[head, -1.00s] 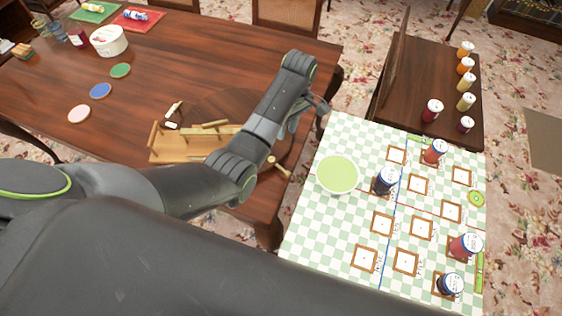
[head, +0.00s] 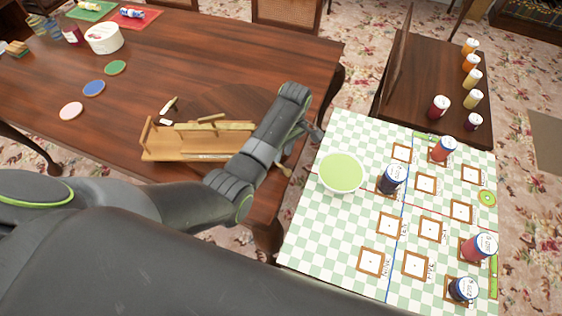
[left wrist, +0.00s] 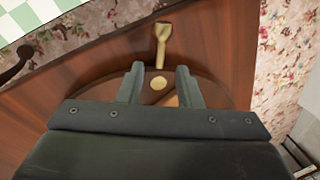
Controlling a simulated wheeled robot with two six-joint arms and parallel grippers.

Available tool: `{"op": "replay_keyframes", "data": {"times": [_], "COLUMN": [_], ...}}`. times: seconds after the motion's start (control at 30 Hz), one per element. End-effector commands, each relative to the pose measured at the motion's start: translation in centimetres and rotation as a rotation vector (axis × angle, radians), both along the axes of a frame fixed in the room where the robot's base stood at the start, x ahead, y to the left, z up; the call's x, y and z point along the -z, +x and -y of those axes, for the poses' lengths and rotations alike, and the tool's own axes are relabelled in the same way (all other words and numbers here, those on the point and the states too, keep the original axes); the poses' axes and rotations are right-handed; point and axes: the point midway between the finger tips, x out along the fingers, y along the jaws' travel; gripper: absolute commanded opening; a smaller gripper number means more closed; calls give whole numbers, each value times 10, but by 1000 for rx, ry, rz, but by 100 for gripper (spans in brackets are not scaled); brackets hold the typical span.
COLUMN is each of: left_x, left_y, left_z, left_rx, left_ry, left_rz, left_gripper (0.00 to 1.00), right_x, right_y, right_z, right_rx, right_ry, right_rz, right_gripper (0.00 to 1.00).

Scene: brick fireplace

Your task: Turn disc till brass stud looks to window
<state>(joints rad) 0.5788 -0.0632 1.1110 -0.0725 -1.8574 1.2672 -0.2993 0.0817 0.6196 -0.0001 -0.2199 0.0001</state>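A dark round wooden disc (head: 236,99) lies on the long table, partly hidden by my left arm. In the left wrist view the disc (left wrist: 118,88) lies beneath my left gripper. A small round brass-coloured stud (left wrist: 158,83) shows between the two fingers. A pale brass-coloured handle-like piece (left wrist: 160,44) lies past the fingertips. My left gripper (left wrist: 159,72) is open, its fingers apart with nothing clearly held. In the head view the left gripper (head: 312,130) is near the table's right edge. My right gripper is not in view. I cannot make out the window.
A pale wooden rack (head: 180,145) stands on the table just left of my arm. Several coasters, a white tub (head: 104,38) and jars are farther left. A checked-cloth table (head: 330,240) with a green bowl (head: 342,172) and jars stands to the right.

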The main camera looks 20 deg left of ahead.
Motion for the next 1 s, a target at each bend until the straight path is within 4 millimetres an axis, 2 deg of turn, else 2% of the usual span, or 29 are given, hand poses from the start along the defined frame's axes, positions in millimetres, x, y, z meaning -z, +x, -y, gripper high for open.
{"op": "replay_keyframes", "data": {"times": [0.1, 0.3, 0.63, 0.67, 0.9, 1.0], "left_x": [21, 40, 44, 44, 44, 44], "left_y": [-5, -8, -8, -8, -8, -8], "left_z": [-2, -4, -4, -4, -4, -4], "left_rx": [0, 0, 0, 0, 0, 0], "left_ry": [0, 1, 1, 1, 1, 1], "left_rz": [-3, -2, 0, 0, 0, 0], "left_gripper": [32, 32, 32, 30, 0, 0], "right_x": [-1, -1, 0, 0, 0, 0], "right_y": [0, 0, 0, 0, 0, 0], "right_z": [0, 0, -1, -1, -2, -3], "right_rx": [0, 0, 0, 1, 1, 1], "right_ry": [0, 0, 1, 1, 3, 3], "right_rz": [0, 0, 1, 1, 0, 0], "right_gripper": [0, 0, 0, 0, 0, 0]}}
